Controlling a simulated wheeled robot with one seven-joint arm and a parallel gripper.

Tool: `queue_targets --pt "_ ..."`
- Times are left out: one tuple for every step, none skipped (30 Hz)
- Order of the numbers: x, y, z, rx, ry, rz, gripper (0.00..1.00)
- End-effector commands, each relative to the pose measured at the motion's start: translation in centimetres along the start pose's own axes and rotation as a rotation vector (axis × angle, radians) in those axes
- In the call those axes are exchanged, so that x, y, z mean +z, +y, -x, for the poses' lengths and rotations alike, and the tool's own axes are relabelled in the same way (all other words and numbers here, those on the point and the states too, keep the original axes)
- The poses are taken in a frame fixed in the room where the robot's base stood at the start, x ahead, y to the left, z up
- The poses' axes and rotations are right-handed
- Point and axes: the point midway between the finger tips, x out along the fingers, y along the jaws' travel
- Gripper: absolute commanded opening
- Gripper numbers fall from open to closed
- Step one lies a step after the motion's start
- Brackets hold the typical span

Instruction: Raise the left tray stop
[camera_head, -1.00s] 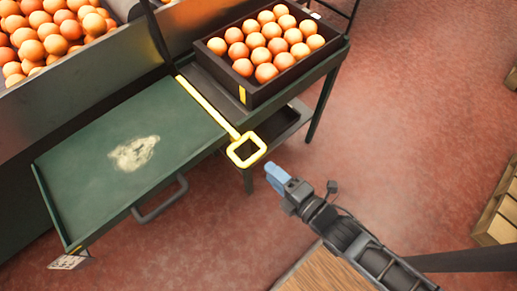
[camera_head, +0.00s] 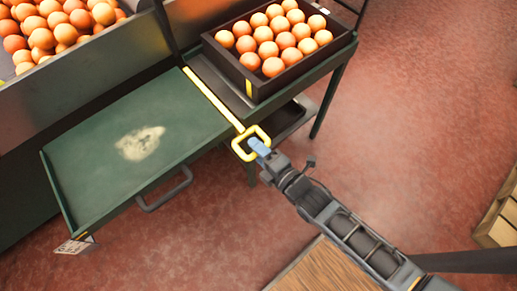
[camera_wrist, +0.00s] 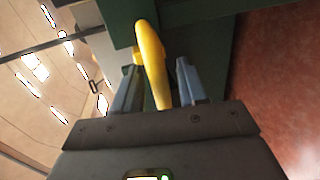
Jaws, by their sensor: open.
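The left tray stop is a yellow bar (camera_head: 212,98) lying along the right edge of the green tray (camera_head: 90,165), with a square yellow loop handle (camera_head: 239,150) at its near end. My gripper (camera_head: 258,146) has its blue fingertips at the right side of the loop. In the wrist view, the yellow handle (camera_wrist: 150,55) stands between the two blue fingers of my gripper (camera_wrist: 156,85). The fingers are apart, with a gap at the right finger; the left finger is close to the handle, and I cannot tell if it touches.
A dark crate of oranges (camera_head: 246,83) stands on the shelf right of the bar. More oranges lie in a bin (camera_head: 60,84) at the upper left. A grey tray handle (camera_head: 165,193) sticks out at the front. Open red floor (camera_head: 420,120) lies to the right.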

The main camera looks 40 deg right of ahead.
Motion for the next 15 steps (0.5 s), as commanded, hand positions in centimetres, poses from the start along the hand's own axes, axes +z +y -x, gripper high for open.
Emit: queue_targets --pt "0.0 0.0 0.01 0.0 0.0 0.0 0.42" --pt "0.0 0.0 0.02 0.0 0.0 0.0 0.4" --pt "0.0 0.0 0.02 0.0 0.0 0.0 0.36" --pt "0.01 0.0 0.02 0.0 0.0 0.0 0.33" --pt "0.01 0.0 0.03 0.0 0.0 0.0 0.3" --pt "0.01 0.0 0.03 0.0 0.0 0.0 0.27" --pt "0.01 0.0 0.03 0.0 0.0 0.0 0.24" --pt "0.01 0.0 0.03 0.0 0.0 0.0 0.21" --pt "0.01 0.0 0.03 0.0 0.0 0.0 0.17" --pt "0.01 0.0 0.03 0.0 0.0 0.0 0.14" --pt "0.01 0.0 0.04 0.0 0.0 0.0 0.11" --pt "0.01 0.0 0.04 0.0 0.0 0.0 0.07" --pt "0.01 0.0 0.04 0.0 0.0 0.0 0.05" --pt "0.01 -0.01 0.04 0.0 0.0 -0.001 0.02" --pt "0.01 -0.01 0.04 0.0 0.0 -0.001 0.0"
